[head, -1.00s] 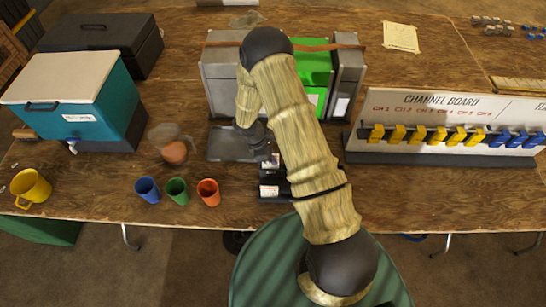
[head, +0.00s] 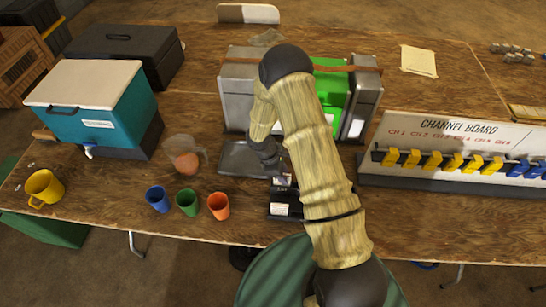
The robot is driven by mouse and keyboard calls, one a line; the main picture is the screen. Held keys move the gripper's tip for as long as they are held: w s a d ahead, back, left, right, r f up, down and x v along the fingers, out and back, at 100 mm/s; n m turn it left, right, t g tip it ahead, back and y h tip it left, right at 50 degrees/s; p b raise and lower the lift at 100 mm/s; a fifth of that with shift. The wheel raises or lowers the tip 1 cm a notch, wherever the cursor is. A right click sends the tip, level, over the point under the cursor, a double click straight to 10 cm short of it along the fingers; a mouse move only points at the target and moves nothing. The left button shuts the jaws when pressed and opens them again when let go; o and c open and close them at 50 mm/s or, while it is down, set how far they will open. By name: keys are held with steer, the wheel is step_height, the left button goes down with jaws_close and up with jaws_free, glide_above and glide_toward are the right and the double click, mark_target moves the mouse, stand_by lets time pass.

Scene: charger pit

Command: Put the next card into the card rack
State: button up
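A low black holder (head: 284,209) with white labels stands near the table's front edge, partly behind my arm. It may be the card rack, but I cannot tell for sure. My gripper (head: 277,173) points down just above the holder's back part. A small dark piece with a pale patch (head: 283,181) shows right at the fingertips; I cannot tell whether it is a card in my grip or part of the holder. The fingers are too small and dark to read as open or shut.
Behind my gripper is a grey metal tray (head: 238,160) before a grey and green strapped unit (head: 331,92). Blue, green and orange cups (head: 218,205) and a clear jug (head: 186,153) stand left. The channel board (head: 440,131) stands right. A teal cooler (head: 100,115) is far left.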

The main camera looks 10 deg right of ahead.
steer(key=b+v, duration=0.3)
steer(key=v, duration=1.3)
steer(key=shift+r, duration=0.1)
steer(key=s+d+r+m+t+y, duration=0.2)
steer(key=s+d+r+m, duration=0.1)
steer(key=s+r+m, duration=0.2)
steer(key=s+d+r+m+t+y, duration=0.2)
steer(key=s+r+m, duration=0.3)
steer(key=s+m, duration=0.4)
steer(key=shift+s+d+r, duration=0.3)
steer(key=shift+s+d, duration=0.2)
steer(key=shift+s, duration=0.6)
